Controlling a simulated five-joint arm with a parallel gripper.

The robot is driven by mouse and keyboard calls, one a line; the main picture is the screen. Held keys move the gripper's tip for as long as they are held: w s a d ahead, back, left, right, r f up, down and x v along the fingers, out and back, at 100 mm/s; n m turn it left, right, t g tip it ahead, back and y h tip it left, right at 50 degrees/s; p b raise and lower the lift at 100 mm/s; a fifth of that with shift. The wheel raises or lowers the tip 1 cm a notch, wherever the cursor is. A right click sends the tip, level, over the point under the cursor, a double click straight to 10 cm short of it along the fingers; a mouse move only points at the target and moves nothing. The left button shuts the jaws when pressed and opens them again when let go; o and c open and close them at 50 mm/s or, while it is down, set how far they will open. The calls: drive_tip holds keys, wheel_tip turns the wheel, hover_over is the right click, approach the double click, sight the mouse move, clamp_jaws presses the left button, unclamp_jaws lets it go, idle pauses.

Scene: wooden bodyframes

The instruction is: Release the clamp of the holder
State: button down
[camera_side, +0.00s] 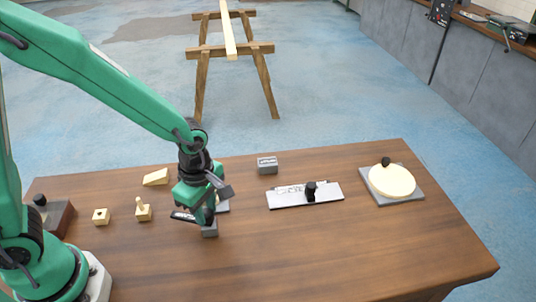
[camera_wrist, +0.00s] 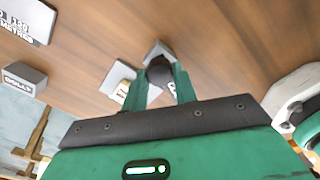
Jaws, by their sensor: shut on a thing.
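A grey block (camera_side: 210,230), which looks like the holder, stands on the table directly under my gripper. My gripper (camera_side: 207,215) points down over it. In the wrist view the block (camera_wrist: 158,48) shows just beyond the fingertips. A dark round knob (camera_wrist: 160,71), apparently the clamp, sits between the two green fingers of my gripper (camera_wrist: 160,82). The fingers are shut on this knob. The knob's lower part and its joint with the block are hidden. A white lettered plate (camera_wrist: 120,78) lies beside the block, close to the left finger.
A grey labelled block (camera_side: 267,165) stands behind. A silver plate with a black knob (camera_side: 290,198) and a pale disc on a grey base (camera_side: 391,181) lie right. A wedge (camera_side: 156,177), a pegged block (camera_side: 143,212) and a holed block (camera_side: 101,216) lie left. The front right table is clear.

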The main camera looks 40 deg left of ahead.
drive_tip(key=shift+n, duration=2.3)
drive_tip(key=c, duration=1.1)
unclamp_jaws()
drive_tip(key=shift+r, duration=0.1)
drive_tip(key=shift+r, duration=3.85)
